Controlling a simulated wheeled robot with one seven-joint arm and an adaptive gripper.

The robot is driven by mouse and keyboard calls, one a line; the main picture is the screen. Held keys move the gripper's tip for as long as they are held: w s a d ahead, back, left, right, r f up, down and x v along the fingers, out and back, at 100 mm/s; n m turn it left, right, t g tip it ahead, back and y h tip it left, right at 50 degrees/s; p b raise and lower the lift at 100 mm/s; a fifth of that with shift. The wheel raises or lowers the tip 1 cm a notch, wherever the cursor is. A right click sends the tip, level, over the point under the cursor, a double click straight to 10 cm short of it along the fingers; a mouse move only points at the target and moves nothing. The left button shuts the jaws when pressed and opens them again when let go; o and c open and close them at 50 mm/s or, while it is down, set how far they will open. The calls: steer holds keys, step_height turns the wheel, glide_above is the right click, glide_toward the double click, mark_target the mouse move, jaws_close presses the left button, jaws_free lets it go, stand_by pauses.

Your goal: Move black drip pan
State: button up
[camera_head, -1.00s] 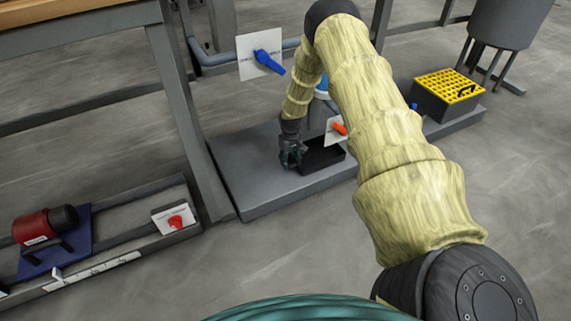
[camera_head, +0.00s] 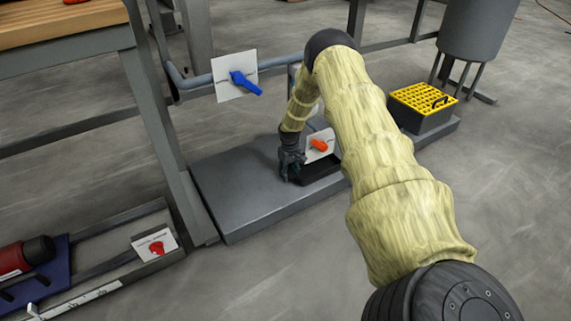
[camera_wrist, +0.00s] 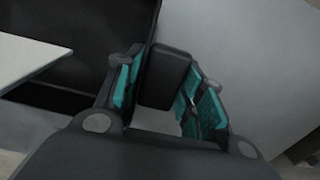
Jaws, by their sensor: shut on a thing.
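The black drip pan (camera_head: 318,180) is a shallow dark tray at the grey platform, below the orange-handled valve with its white plate (camera_head: 320,146). My gripper (camera_head: 292,172) is at the pan's left end. In the wrist view, the pan (camera_wrist: 85,40) fills the upper left, and its dark handle block sits between the teal-padded fingers of my gripper (camera_wrist: 165,95). The gripper is shut on this handle. The pan's far side is partly hidden by the plate and my arm. Whether the pan touches the platform is hard to tell.
The grey platform (camera_head: 235,185) has bare room left of the pan. A blue-handled valve (camera_head: 240,80) on a pipe stands above it. A black box with a yellow grate (camera_head: 425,103) is at the right. A table leg (camera_head: 160,125) stands at the left.

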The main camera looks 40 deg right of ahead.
steer(key=shift+d, duration=0.3)
steer(key=o, duration=1.3)
steer(key=shift+r, duration=0.1)
step_height(320, 180, up, 12)
steer(key=shift+f, duration=0.15)
